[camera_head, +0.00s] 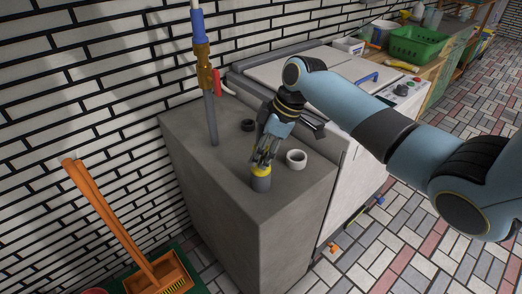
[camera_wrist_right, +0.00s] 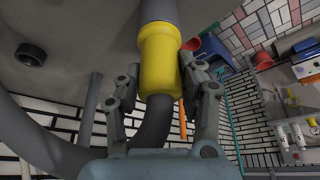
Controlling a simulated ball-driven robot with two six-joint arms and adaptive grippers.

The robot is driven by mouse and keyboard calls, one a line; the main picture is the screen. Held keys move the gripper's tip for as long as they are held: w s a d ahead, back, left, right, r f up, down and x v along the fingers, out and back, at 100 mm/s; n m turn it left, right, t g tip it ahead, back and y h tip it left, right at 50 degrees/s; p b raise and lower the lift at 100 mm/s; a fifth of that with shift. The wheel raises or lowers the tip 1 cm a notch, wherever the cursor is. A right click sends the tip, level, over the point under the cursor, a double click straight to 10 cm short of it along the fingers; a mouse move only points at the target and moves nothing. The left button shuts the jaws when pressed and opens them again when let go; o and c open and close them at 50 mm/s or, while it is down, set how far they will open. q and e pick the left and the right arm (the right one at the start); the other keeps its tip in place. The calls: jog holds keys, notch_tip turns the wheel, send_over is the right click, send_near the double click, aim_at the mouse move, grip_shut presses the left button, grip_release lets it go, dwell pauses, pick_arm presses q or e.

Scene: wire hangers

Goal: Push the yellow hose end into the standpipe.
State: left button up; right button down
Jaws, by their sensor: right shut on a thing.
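The yellow hose end (camera_head: 261,171) is upright in my right gripper (camera_head: 265,155), low over the grey block. Directly beneath it is a short grey standpipe (camera_head: 261,184) on the block's top. In the right wrist view, the yellow hose end (camera_wrist_right: 160,58) lines up with the grey standpipe (camera_wrist_right: 158,10), and the two meet with no visible gap. I cannot tell how deep it sits. The right gripper's fingers (camera_wrist_right: 163,95) are shut around the hose end, and the dark hose (camera_wrist_right: 154,125) bends away behind it. My left gripper is not in view.
A grey upright pipe (camera_head: 211,118) with brass and blue fittings stands to the left. An orange broom (camera_head: 105,215) leans left. A white machine (camera_head: 300,70) adjoins behind.

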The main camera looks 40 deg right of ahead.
jog(key=shift+f, duration=0.1)
jog(key=c, duration=0.7)
grip_release()
jog(key=shift+c, duration=0.2)
jog(key=shift+d+r, duration=0.15)
jog(key=shift+r, duration=0.2)
jog(key=v, duration=1.1)
jog(key=shift+r, duration=0.15)
jog(key=shift+s, duration=0.15)
